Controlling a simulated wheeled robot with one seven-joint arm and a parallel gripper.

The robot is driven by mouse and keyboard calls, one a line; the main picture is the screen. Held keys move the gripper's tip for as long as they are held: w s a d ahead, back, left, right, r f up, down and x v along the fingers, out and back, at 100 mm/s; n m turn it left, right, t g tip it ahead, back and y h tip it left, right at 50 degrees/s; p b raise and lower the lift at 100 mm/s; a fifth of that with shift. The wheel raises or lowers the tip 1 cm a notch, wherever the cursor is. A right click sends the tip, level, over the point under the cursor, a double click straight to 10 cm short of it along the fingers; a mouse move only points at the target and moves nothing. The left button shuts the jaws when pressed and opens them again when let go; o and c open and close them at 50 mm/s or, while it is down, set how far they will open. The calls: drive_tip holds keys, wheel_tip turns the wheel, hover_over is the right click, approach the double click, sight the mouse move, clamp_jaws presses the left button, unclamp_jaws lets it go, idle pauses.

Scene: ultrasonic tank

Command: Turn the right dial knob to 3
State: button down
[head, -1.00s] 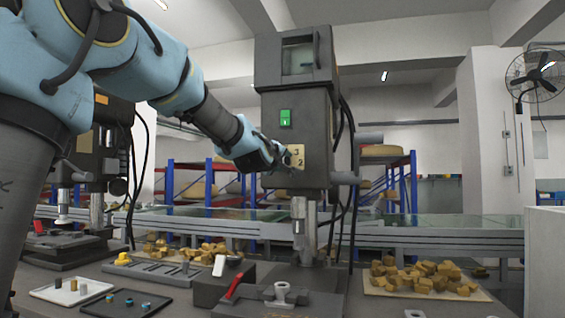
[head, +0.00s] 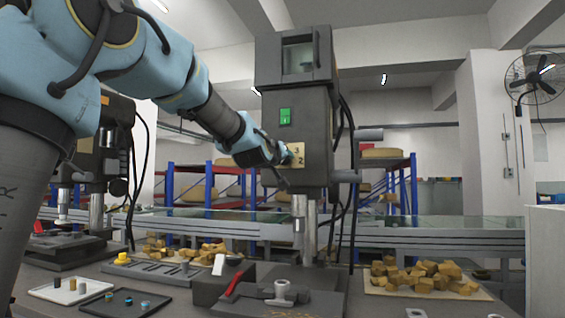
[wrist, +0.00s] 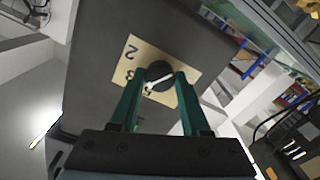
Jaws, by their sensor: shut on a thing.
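The dial knob (wrist: 158,73) is dark and round with a white pointer line. It sits on a tan number plate (wrist: 129,55), which also shows on the front of the grey drill press in the head view (head: 298,160). The digits 2 and 3 are readable on the plate; another mark by the knob is partly hidden. In the wrist view the pointer slants from lower left to upper right; I cannot tell which digit it marks. My gripper (wrist: 158,78) is shut on the knob, one green finger on each side. In the head view my gripper (head: 284,156) hides the knob.
The drill press (head: 298,90) has a green switch (head: 285,116) above the plate. Another press (head: 100,165) stands at left. Trays, a red-handled vise (head: 232,283) and piles of tan blocks (head: 425,275) lie on the bench below.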

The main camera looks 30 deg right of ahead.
drive_tip(key=shift+m, duration=1.1)
drive_tip(key=shift+c, duration=1.9)
unclamp_jaws()
drive_tip(key=shift+s+a, duration=0.1)
drive_tip(key=b+v, duration=0.3)
drive_tip(key=v, duration=0.7)
drive_tip(key=shift+s+a, duration=0.2)
drive_tip(key=shift+s, duration=0.05)
